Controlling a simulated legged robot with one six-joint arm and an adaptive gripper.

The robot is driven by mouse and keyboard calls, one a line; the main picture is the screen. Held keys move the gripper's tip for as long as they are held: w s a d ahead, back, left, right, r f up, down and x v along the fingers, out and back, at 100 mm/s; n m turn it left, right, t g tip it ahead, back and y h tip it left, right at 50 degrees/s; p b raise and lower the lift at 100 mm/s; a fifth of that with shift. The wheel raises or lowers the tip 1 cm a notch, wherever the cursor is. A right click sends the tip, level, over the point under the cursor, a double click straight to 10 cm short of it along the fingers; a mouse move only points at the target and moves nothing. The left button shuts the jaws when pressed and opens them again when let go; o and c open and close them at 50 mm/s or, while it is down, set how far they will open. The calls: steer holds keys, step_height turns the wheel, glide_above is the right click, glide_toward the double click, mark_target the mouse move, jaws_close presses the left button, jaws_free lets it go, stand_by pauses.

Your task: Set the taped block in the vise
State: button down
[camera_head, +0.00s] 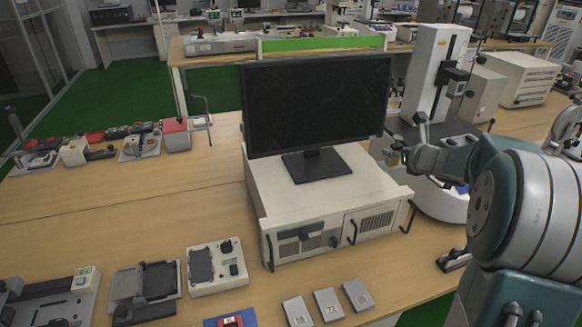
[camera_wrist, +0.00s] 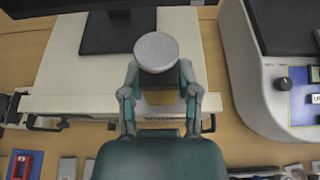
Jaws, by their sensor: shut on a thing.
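My gripper (camera_head: 395,157) is at the right of the monitor, above the right side of the white equipment case. In the wrist view my gripper (camera_wrist: 158,82) has its two fingers closed in on a held piece, which I take to be the taped block (camera_wrist: 157,79). It shows a dark part and a tan band between the fingers, with a pale grey disc at its far end. In the head view it is small and hard to make out. No vise can be told for certain; a small dark fixture (camera_head: 455,258) sits at the table's right edge.
The white case (camera_head: 285,225) with black handles carries a monitor (camera_head: 318,105). A tall white test machine (camera_head: 436,75) stands at the right. Three grey blocks (camera_head: 328,304) and a blue-and-red item (camera_head: 230,318) lie at the front. Bare tabletop (camera_head: 110,215) shows at left.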

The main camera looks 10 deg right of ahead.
steer(key=shift+a+r, duration=0.1)
steer(key=shift+a, duration=0.1)
steer(key=w+a+f, duration=0.2)
steer(key=w, duration=0.1)
steer(key=w+a+f, duration=0.5)
steer(key=w+f, duration=0.1)
steer(key=w, duration=0.1)
steer(key=shift+a+f, duration=0.2)
steer(key=shift+a, duration=0.2)
steer(key=shift+w+f, duration=0.15)
steer(key=shift+f, duration=0.1)
glide_above(346, 181)
steer(key=f, duration=0.4)
steer(key=shift+d, duration=0.3)
steer(key=shift+a+f, duration=0.15)
steer(key=shift+a, duration=0.5)
steer(key=c, duration=0.6)
jaws_free()
steer(key=shift+c, duration=0.2)
steer(key=o, duration=0.3)
steer(key=shift+d, duration=0.25)
steer(key=shift+d+f, duration=0.1)
steer(key=shift+d, duration=0.1)
